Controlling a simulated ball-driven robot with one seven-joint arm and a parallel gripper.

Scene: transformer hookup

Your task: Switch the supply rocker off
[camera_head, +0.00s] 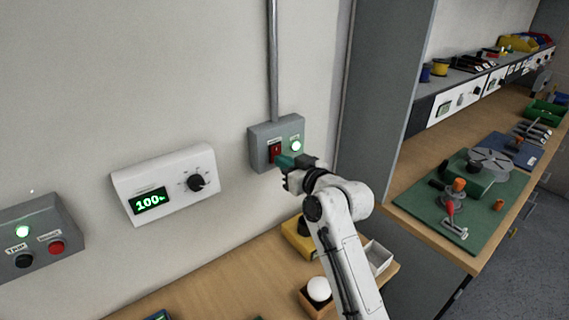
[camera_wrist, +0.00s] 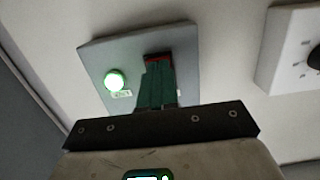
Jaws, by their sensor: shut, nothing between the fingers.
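The supply rocker (camera_head: 275,151) is a red switch on a grey wall box (camera_head: 259,143), beside a lit green lamp (camera_head: 296,146). In the wrist view the red rocker (camera_wrist: 158,57) shows only as a strip above my fingers, and the lamp (camera_wrist: 114,80) glows to its left. My gripper (camera_head: 283,160) is shut and empty, with its green fingertips at the lower part of the rocker. In the wrist view my fingers (camera_wrist: 157,82) cover most of the rocker. I cannot tell whether they touch it or which way it is tilted.
A white panel (camera_head: 165,185) with a "100" display and a dial is on the wall to the left. A grey two-button box (camera_head: 40,235) is farther left. A wooden bench (camera_head: 215,280) with small boxes lies below. A grey cabinet side (camera_head: 385,90) stands at right.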

